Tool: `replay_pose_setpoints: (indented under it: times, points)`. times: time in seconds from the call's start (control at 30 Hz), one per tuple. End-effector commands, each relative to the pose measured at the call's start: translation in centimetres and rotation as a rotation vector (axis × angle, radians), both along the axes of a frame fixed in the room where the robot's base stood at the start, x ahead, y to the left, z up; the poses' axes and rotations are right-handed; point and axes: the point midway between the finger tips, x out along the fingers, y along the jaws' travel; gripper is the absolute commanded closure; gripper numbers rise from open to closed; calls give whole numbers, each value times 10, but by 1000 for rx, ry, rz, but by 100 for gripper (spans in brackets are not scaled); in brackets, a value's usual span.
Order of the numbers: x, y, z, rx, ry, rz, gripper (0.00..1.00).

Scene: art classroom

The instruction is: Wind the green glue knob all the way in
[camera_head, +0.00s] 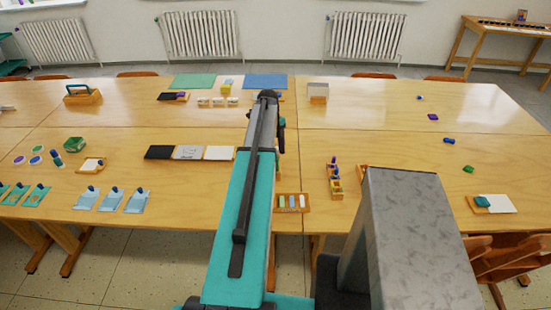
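I cannot single out the green glue knob with certainty in the head view. A small green piece (468,169) lies at the right of the table; it is too small to tell whether it is a glue part. Small blue (449,141) and purple (433,117) pieces lie near it. A shallow wooden tray (307,209) at the front edge holds several small pale and blue sticks, too small to identify. My arm reaches forward over the middle of the table. My gripper cannot be made out; the arm hides the area below it.
Several light blue cards (135,205) with small upright blue pieces lie at the left front. A wooden rack (336,188) holds coloured pieces right of my arm. Chairs (508,262) stand at the right front. The table's right middle is mostly clear.

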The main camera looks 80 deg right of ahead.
Motion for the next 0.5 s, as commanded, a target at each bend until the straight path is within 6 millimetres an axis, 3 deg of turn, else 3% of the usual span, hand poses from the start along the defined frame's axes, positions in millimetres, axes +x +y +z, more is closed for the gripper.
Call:
replay_pose_setpoints:
  times: [0.5]
  points:
    - [0, 0, 0, 1, 0, -84, 30]
